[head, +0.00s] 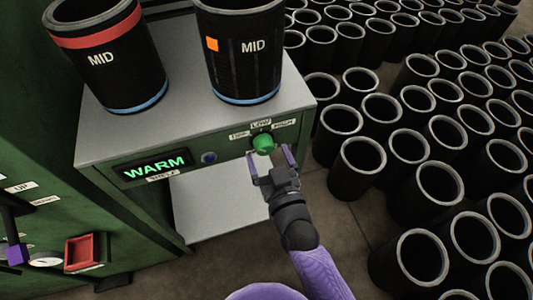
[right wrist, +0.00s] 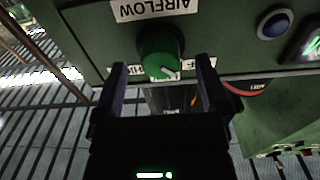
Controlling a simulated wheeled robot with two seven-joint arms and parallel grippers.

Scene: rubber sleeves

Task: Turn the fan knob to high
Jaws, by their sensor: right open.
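The green fan knob (head: 263,143) is on the front panel of the grey-topped green machine, under a LOW label and between two side labels. In the right wrist view the knob (right wrist: 160,52) appears upside down, with its white pointer toward the middle label, which it partly hides. My right gripper (head: 268,157) is open just in front of the knob. In the right wrist view its two fingers (right wrist: 162,80) stand apart on either side of the knob's line, with a gap to it; no contact shows. My left gripper is not in view.
A blue button (head: 209,158) and a display reading WARM (head: 155,164) are left of the knob. Two black sleeves marked MID, one red-banded (head: 112,70) and one with an orange square (head: 238,65), stand on top. Many black sleeves (head: 357,167) crowd the floor at right.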

